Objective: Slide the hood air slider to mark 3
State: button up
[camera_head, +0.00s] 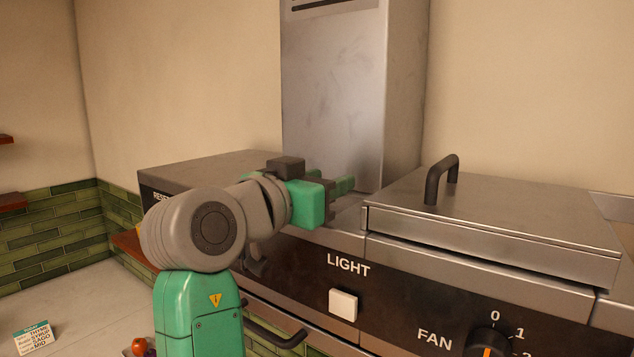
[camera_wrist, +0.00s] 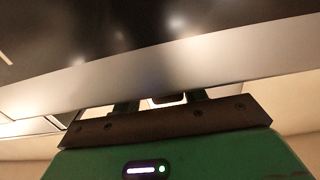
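My gripper (camera_head: 345,186) is at the middle of the head view, pointing right above the hood's top edge, in front of the steel chimney (camera_head: 335,95). In the wrist view its two green fingers (camera_wrist: 163,103) stand apart. A small pale patch with a dark rim shows between them; I cannot tell what it is. I see no clear grip on anything. The air slider and its mark 3 cannot be made out in either view; my arm covers part of the hood's front panel.
The front panel carries a white LIGHT button (camera_head: 343,305) and a FAN knob (camera_head: 488,342) with number marks. A steel lid with a dark handle (camera_head: 440,180) lies right of my gripper. A dark bar handle (camera_head: 277,334) is below. A label card (camera_head: 35,338) lies at lower left.

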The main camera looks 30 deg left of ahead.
jog(key=shift+a, duration=0.1)
jog(key=shift+s+a+f, duration=0.1)
jog(key=shift+s, duration=0.15)
jog(key=s+b, duration=0.1)
jog(key=s, duration=0.4)
jog(key=s+b, duration=0.1)
jog(key=s, duration=0.1)
jog(key=shift+s+a+b, duration=0.15)
jog(key=shift+a+b, duration=0.15)
jog(key=shift+b, duration=0.05)
